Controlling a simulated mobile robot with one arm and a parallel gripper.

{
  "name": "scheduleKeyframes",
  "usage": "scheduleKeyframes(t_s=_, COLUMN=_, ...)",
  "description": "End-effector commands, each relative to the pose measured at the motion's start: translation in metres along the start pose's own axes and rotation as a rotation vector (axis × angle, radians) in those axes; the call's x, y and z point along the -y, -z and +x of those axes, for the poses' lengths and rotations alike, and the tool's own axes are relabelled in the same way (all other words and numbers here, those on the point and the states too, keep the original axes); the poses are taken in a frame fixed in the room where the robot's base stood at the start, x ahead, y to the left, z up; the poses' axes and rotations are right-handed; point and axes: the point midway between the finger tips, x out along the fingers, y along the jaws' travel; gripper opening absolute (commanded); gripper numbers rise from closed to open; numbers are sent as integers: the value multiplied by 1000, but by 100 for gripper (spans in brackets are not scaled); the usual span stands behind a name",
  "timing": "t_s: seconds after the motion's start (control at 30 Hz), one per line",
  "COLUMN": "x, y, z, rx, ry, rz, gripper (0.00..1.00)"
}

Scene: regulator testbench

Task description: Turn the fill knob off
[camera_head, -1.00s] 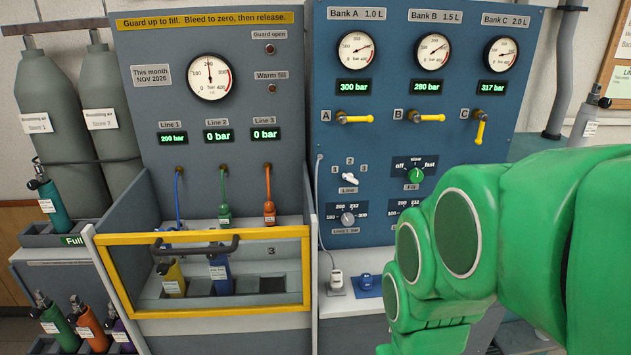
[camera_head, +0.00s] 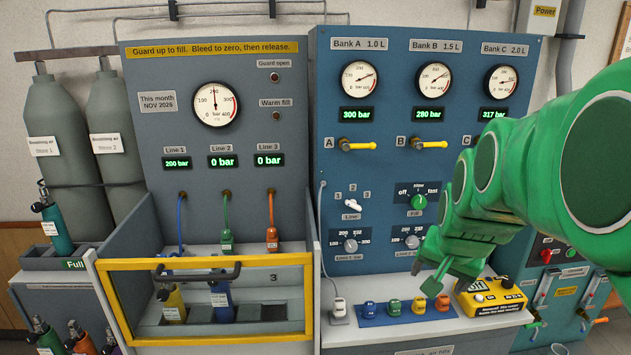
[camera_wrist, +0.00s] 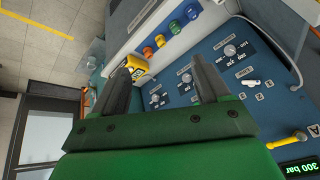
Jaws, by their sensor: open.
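The fill knob (camera_head: 418,202) is a green knob on the blue panel, under a dark scale marked off, slow and fast. Its pointer is too small to read surely. My gripper (camera_head: 428,272) is open and empty. It is below the fill knob in the head view, in front of the lower panel and apart from the knob. In the wrist view both fingers of my gripper (camera_wrist: 165,85) are spread, with panel knobs beyond them. The fill knob cannot be made out there; the right finger covers part of the panel.
The white line knob (camera_head: 353,204) is left of the fill knob. Line pressure knobs (camera_head: 350,244) sit below. Yellow bank handles (camera_head: 360,146) stick out above. A blue strip (camera_head: 378,313) with coloured pieces and a yellow box (camera_head: 490,297) stand on the shelf under my gripper.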

Motion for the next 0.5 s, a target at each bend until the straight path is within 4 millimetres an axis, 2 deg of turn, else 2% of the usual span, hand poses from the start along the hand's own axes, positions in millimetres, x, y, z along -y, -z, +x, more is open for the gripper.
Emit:
scheduleKeyframes(t_s=0.03, x=-7, y=24, z=10, rx=-52, ry=-15, rz=23, gripper=76)
scheduleKeyframes(t_s=0.2, x=-22, y=89, z=39, rx=-227, ry=-51, rz=34, gripper=76)
scheduleKeyframes(t_s=0.5, x=-36, y=185, z=83, rx=-503, ry=-57, rz=-12, gripper=76)
